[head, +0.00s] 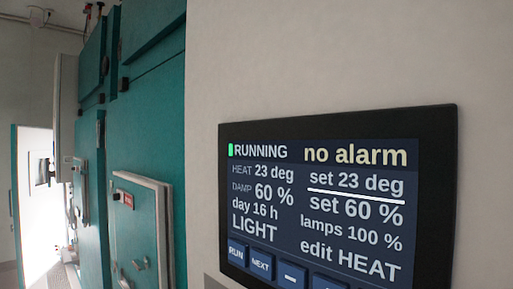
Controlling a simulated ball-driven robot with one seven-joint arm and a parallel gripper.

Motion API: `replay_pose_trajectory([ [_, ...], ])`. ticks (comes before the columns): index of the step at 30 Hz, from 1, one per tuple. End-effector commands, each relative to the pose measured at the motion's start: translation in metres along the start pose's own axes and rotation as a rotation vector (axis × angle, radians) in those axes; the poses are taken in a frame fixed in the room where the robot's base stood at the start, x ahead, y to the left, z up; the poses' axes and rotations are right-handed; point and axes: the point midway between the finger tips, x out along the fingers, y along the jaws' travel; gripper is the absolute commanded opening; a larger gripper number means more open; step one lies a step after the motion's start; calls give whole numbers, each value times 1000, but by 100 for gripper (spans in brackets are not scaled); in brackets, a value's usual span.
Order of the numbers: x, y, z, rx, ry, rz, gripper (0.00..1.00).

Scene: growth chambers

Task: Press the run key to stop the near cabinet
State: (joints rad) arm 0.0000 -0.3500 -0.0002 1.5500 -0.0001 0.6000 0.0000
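The control panel (340,270) is a black-framed screen on a pale wall at the right of the head view. It reads RUNNING beside a green mark, and "no alarm". It also reads HEAT 23 deg, set 23 deg, DAMP 60 %, set 60 %, day 16 h, lamps 100 %, LIGHT and edit HEAT. The run key (236,252), a blue key marked RUN, is at the panel's lower left. The NEXT key (261,264) is beside it, with more keys to the right cut off by the frame's bottom edge. My gripper is not in view.
A teal cabinet (150,110) stands to the left, with a pale-framed door (140,225) and handles protruding from it. Farther left, another door (40,200) stands open on a bright interior. The pale wall (300,50) above the panel is clear.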

Motion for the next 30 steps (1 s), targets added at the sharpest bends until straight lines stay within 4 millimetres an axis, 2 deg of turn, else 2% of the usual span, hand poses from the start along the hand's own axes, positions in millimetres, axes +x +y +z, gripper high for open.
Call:
replay_pose_trajectory([
  [8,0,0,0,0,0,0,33],
  [9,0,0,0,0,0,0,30],
  [13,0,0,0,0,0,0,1],
  [30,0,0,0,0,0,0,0],
])
